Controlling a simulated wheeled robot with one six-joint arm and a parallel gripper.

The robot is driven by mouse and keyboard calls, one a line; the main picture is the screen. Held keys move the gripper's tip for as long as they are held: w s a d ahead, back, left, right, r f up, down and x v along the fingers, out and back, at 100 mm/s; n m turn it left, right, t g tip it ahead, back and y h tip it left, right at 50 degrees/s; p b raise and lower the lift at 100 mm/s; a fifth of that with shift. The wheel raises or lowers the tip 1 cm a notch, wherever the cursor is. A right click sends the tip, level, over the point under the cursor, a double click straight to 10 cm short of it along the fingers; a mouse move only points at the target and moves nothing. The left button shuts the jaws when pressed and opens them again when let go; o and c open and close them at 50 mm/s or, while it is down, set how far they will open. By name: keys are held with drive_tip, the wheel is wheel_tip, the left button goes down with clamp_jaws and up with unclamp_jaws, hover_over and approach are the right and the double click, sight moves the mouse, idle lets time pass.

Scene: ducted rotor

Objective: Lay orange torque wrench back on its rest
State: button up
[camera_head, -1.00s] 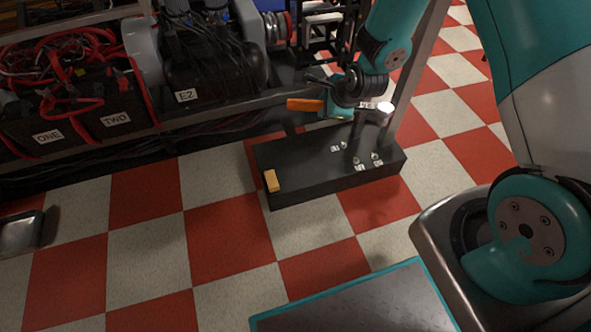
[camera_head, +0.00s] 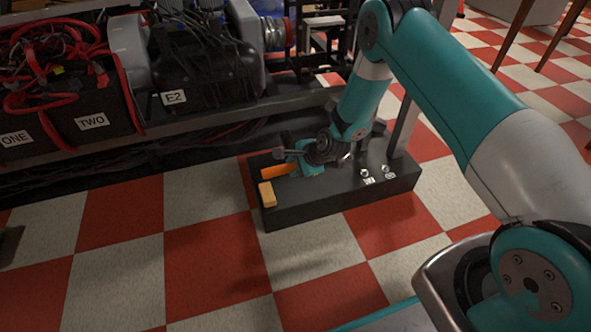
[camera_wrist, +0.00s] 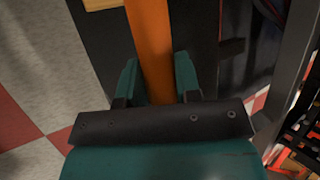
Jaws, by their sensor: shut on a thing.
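The orange torque wrench (camera_head: 279,171) shows as an orange bar just left of my gripper (camera_head: 303,165) in the head view. In the wrist view the orange bar (camera_wrist: 150,45) runs between the two teal fingers of my gripper (camera_wrist: 159,80), which is shut on it. My gripper is low over the black bench block (camera_head: 320,207). I cannot tell whether the wrench touches the block. The wrench's far end is hidden by my gripper and wrist. A tan block (camera_head: 267,194) sits at the left end of the black block, close to the wrench's orange end.
Small metal fittings (camera_head: 368,181) stand on the right part of the black block. A machine frame with the E2 unit (camera_head: 195,85) and boxes runs behind it. A grey post (camera_head: 405,120) rises at the block's right. Checkered floor (camera_head: 200,260) in front is clear.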

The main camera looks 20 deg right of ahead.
drive_tip(key=shift+r, duration=0.15)
drive_tip(key=shift+f+b, duration=1.65)
drive_tip(key=shift+f, duration=1.8)
drive_tip(key=o, duration=1.1)
drive_tip(key=p+v, duration=0.8)
drive_tip(key=v, duration=0.9)
drive_tip(key=shift+s+r+p, duration=0.2)
drive_tip(key=shift+p, duration=0.2)
drive_tip(key=shift+r, duration=0.1)
